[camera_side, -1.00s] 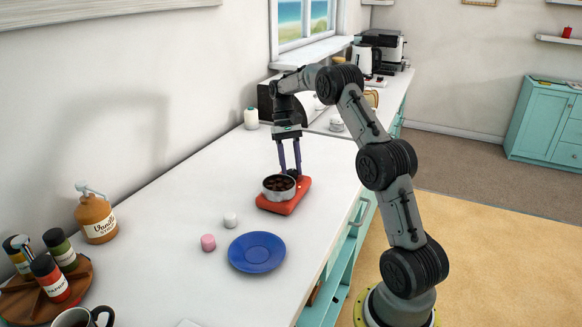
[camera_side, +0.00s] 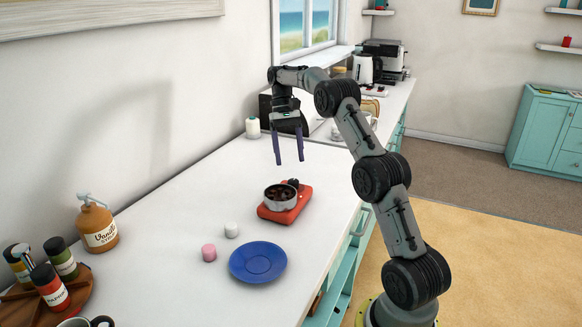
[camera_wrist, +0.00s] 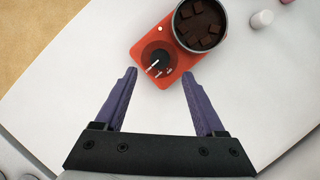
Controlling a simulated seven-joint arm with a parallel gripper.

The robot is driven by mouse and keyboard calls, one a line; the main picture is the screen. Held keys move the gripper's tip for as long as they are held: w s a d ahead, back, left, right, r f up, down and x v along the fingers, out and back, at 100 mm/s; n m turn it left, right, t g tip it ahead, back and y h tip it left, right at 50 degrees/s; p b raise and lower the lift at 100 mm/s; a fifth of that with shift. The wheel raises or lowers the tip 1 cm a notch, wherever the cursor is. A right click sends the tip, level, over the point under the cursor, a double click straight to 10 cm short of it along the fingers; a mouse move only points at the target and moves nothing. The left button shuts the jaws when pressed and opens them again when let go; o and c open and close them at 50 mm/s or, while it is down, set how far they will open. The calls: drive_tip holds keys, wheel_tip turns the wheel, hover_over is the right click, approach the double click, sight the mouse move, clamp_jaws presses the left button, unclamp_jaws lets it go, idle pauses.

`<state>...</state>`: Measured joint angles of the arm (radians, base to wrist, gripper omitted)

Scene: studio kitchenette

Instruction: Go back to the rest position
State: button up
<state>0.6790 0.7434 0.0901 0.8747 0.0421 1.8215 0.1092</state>
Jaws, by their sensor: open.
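My gripper (camera_side: 289,163) is open and empty, with its two purple fingers apart in the air above the counter. It is above and behind a red hot plate (camera_side: 292,213) in the side view. A small metal pot (camera_side: 281,203) with dark brown chunks sits on the hot plate. In the wrist view, my gripper (camera_wrist: 158,72) has its fingertips spread toward the hot plate (camera_wrist: 141,50), near its dark dial. The pot (camera_wrist: 226,48) shows beyond it at upper right. Nothing is between the fingers.
A blue plate (camera_side: 258,262), a pink marshmallow (camera_side: 209,253) and a white marshmallow (camera_side: 231,230) lie in front of the hot plate. A vanilla syrup bottle (camera_side: 97,227) and spice rack (camera_side: 20,303) stand at left. A white bottle (camera_side: 252,128) stands behind. The counter's middle is clear.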

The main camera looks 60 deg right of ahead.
drive_tip(key=shift+w+d+r, duration=0.15)
drive_tip(key=shift+r, duration=0.4)
